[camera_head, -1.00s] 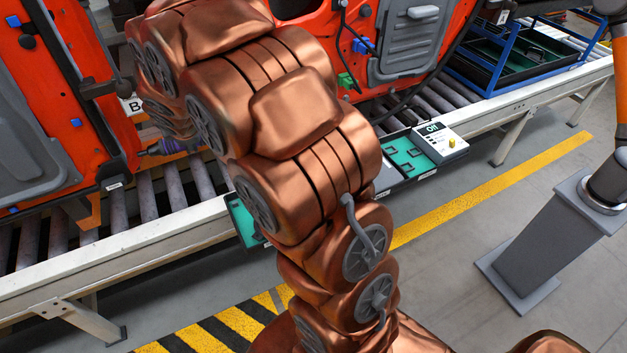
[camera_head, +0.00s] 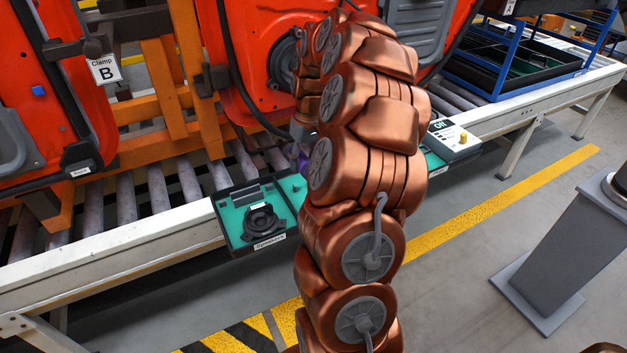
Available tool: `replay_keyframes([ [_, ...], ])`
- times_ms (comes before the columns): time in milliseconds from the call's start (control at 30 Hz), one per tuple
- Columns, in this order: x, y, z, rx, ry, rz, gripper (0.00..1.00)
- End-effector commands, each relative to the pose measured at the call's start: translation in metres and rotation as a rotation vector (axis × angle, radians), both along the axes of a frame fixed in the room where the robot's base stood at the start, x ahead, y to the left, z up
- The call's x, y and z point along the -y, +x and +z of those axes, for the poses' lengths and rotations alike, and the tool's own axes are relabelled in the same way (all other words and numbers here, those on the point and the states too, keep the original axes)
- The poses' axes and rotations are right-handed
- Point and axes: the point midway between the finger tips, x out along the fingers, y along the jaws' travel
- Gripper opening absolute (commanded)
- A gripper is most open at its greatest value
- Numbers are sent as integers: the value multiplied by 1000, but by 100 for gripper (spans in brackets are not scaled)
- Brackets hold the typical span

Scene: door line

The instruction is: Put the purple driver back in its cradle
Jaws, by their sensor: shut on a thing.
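The purple driver (camera_head: 299,153) shows only in part, at the left edge of my copper arm, close above the teal tray strip. My gripper (camera_head: 301,140) is mostly hidden behind my arm; it is shut on the driver. A teal tray compartment (camera_head: 291,187) lies just below the driver, partly covered by my arm. The driver's cradle cannot be made out; my arm hides the middle of the tray strip. I cannot tell whether the driver touches the tray.
A teal tray (camera_head: 234,222) with a black round part (camera_head: 262,222) is at the left. A box reading "Off" (camera_head: 452,139) stands at the right. Orange-red doors (camera_head: 262,70) hang close behind. A conveyor (camera_head: 120,258), blue rack (camera_head: 530,55) and grey pedestal (camera_head: 560,250) surround this.

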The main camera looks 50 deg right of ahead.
Motion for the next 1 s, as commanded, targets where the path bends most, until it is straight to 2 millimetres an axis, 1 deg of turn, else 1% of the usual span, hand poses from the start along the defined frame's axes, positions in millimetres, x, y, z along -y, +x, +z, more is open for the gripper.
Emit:
replay_keyframes([
  [33, 4, -8, -8, 10, 18, -38, 0],
  [133, 8, -18, -11, 16, 42, -86, 0],
  [233, 9, -23, -13, 19, 52, -104, 0],
  [367, 10, -24, -15, 18, 56, -109, 0],
  [567, 9, -24, -26, 16, 55, -108, 0],
  [1000, 10, -24, -64, 16, 54, -108, 0],
])
